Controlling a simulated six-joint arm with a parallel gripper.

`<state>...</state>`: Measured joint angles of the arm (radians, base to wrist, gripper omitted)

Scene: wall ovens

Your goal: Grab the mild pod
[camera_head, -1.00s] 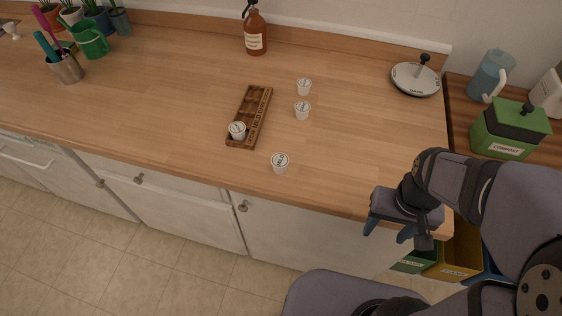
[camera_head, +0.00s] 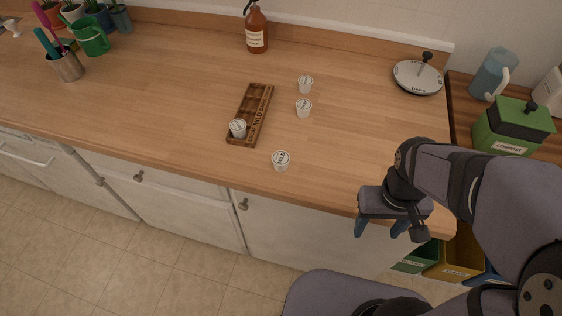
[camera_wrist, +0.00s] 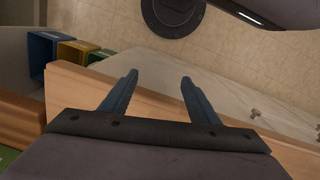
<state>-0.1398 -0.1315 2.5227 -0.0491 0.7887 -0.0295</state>
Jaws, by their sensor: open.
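Several small white pods show in the head view, their lid labels too small to read, so I cannot tell which is mild. One pod (camera_head: 281,160) stands near the counter's front edge. Two more, a nearer pod (camera_head: 303,108) and a farther pod (camera_head: 305,84), stand right of the wooden pod rack (camera_head: 262,104). Another pod (camera_head: 238,128) sits in the rack's front end; the rack's side carries lettering. My gripper (camera_head: 377,230) is open and empty at the counter's front edge, right of all the pods. In the wrist view my gripper (camera_wrist: 158,82) shows two spread blue fingers with nothing between.
A soap bottle (camera_head: 256,30) stands at the back. A utensil cup (camera_head: 66,66) and green watering can (camera_head: 92,37) are far left. The counter between gripper and pods is clear.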

